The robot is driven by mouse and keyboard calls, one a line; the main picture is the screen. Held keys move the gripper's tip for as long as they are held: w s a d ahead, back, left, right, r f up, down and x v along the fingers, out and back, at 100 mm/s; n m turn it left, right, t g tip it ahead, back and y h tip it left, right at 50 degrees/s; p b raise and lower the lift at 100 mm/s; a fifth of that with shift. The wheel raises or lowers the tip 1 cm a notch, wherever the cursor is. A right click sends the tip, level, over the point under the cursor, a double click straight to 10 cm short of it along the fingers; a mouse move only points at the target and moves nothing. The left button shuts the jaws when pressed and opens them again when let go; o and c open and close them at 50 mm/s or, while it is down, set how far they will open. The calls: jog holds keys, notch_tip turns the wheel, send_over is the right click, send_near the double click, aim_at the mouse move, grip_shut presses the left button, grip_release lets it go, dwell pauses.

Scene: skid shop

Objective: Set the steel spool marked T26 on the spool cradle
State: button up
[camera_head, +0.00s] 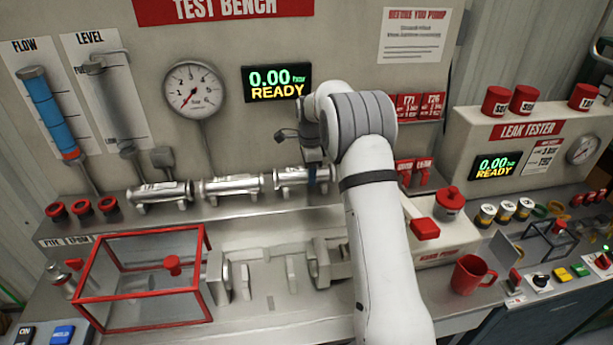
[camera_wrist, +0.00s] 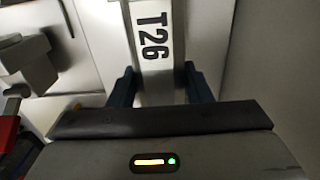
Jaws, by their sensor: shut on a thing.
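The steel spool marked T26 (camera_wrist: 152,45) runs up the middle of the wrist view, its black label facing the camera. My gripper (camera_wrist: 160,88) is shut on it, one blue-grey finger on each side. In the head view, my gripper (camera_head: 318,176) is at the right-hand spool (camera_head: 292,177) on the back ledge, partly hidden by my arm. I cannot tell whether that spool touches its rests. What looks like the spool cradle, upright supports (camera_head: 291,274) between two end blocks, stands empty on the bench below.
Two more steel spools (camera_head: 160,192) (camera_head: 230,187) lie left on the ledge. A red-framed clear guard (camera_head: 140,233) stands left of the supports. A red mug (camera_head: 470,274) and a red-handled pump (camera_head: 424,229) are to the right. My arm hides part of the bench.

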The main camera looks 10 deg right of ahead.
jog(key=shift+r, duration=0.35)
jog(key=shift+r+p, duration=2.45)
jog(key=shift+r, duration=1.25)
jog(key=shift+f, duration=0.1)
